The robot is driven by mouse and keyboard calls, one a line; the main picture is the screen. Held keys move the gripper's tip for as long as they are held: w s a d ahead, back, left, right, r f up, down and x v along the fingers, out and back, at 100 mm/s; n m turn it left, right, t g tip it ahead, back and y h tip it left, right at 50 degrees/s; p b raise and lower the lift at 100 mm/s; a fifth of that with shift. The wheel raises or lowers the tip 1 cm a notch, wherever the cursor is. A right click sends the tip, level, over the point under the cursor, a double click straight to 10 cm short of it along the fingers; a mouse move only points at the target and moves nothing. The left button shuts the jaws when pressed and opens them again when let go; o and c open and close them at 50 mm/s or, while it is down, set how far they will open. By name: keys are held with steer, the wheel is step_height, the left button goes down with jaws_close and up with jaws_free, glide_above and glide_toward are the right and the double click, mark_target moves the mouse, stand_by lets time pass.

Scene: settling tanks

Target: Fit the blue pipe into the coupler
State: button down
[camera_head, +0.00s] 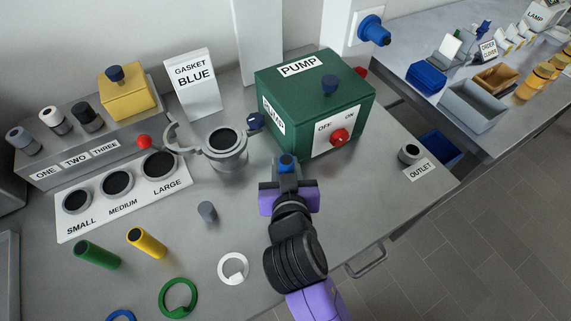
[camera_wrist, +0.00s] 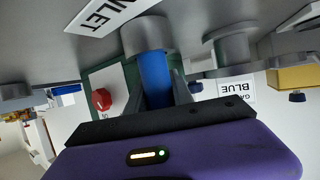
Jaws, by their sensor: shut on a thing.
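My gripper (camera_head: 286,182) is in front of the green pump box and shut on the blue pipe (camera_wrist: 156,78). In the wrist view the dark fingers of my gripper (camera_wrist: 158,92) stand on both sides of the pipe. The pipe's far end meets a grey round coupler (camera_wrist: 147,34) beside a partly cut-off label ending in "NLET" (camera_wrist: 102,14). I cannot tell how deep the pipe sits in it.
The green pump box (camera_head: 300,105) with a red knob (camera_head: 340,136) stands close behind. A grey flanged fitting (camera_head: 225,148) is to the left. Green (camera_head: 97,255) and yellow (camera_head: 147,243) pipes and loose rings lie front left. A grey outlet fitting (camera_head: 410,153) is at right.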

steer(key=shift+f+b, duration=0.8)
steer(key=shift+f, duration=0.45)
steer(key=c, duration=1)
jaws_free()
steer(key=shift+c, duration=0.2)
steer(key=shift+v, duration=3.95)
steer(key=shift+f, duration=0.1)
